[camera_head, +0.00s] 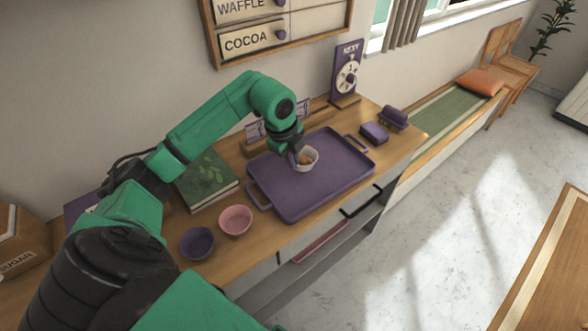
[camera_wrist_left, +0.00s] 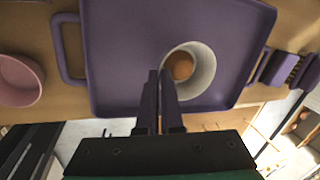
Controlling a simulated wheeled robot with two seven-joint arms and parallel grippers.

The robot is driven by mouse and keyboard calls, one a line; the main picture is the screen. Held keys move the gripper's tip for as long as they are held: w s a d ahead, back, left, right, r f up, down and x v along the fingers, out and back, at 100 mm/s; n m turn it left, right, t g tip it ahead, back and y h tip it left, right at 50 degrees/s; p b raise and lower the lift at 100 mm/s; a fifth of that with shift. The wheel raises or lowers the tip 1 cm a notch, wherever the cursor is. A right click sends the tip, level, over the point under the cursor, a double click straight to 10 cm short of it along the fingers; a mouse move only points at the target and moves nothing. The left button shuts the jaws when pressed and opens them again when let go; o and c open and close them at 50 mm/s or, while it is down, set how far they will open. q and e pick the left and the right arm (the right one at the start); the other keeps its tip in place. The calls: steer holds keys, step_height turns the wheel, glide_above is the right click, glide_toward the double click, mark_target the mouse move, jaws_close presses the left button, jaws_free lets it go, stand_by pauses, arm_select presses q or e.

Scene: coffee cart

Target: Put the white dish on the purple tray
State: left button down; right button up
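The white dish (camera_head: 309,164) is a small round bowl with an orange-brown item inside. It is over the upper middle of the purple tray (camera_head: 330,185); whether its base touches the tray is hard to tell. My left gripper (camera_head: 299,158) reaches down at the dish's left rim. In the left wrist view the two dark fingers (camera_wrist_left: 160,74) are close together at the rim of the dish (camera_wrist_left: 204,90), with the rim seemingly pinched between them. The tray (camera_wrist_left: 125,50) fills much of that view. My right gripper is not in view.
A pink bowl (camera_head: 236,220) and a purple bowl (camera_head: 197,243) stand left of the tray, near a green book (camera_head: 207,181). A purple block (camera_head: 374,133), a brush-like purple item (camera_head: 394,118) and a dial sign (camera_head: 347,75) stand beyond it. The tray's front part is clear.

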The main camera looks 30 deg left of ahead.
mark_target(296, 180)
arm_select(q)
step_height(296, 180, down, 4)
steer(key=shift+d+f+p, duration=0.1)
steer(key=shift+p, duration=0.2)
steer(key=shift+f, duration=0.15)
steer(key=c, duration=1.1)
jaws_free()
steer(key=b+v, duration=0.1)
steer(key=v, duration=1.1)
steer(key=shift+b, duration=0.4)
